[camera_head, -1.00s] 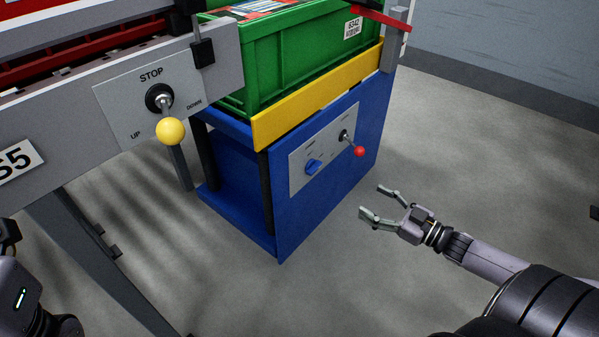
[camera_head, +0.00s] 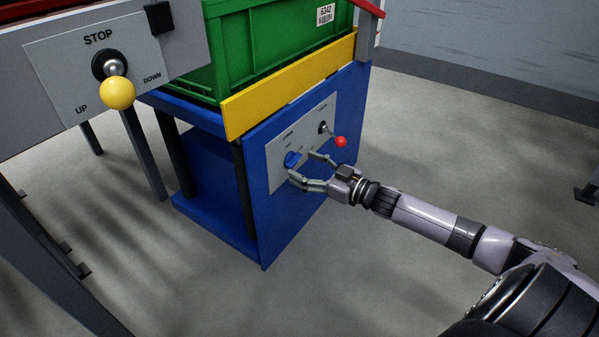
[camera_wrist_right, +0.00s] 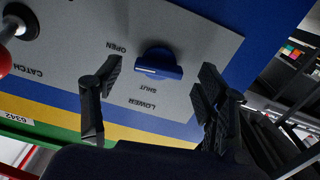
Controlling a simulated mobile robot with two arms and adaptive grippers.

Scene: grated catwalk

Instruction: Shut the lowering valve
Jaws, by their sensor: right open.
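The lowering valve is a blue knob (camera_head: 292,159) on a grey plate (camera_head: 318,116) on the front of the blue lift stand. In the right wrist view the knob (camera_wrist_right: 160,64) lies near the words OPEN, SHUT and LOWER, with a white mark along its lower left edge. My right gripper (camera_head: 304,166) is open in front of the plate. In the right wrist view its fingers (camera_wrist_right: 158,76) stand on either side of the knob, apart from it as far as I can tell. My left gripper is out of view.
A red-tipped catch lever (camera_head: 341,141) sits on the same plate, right of the knob. A green crate (camera_head: 262,48) rests above behind a yellow bar (camera_head: 290,87). A yellow-knobbed lever (camera_head: 117,92) marked STOP, UP and DOWN is at left.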

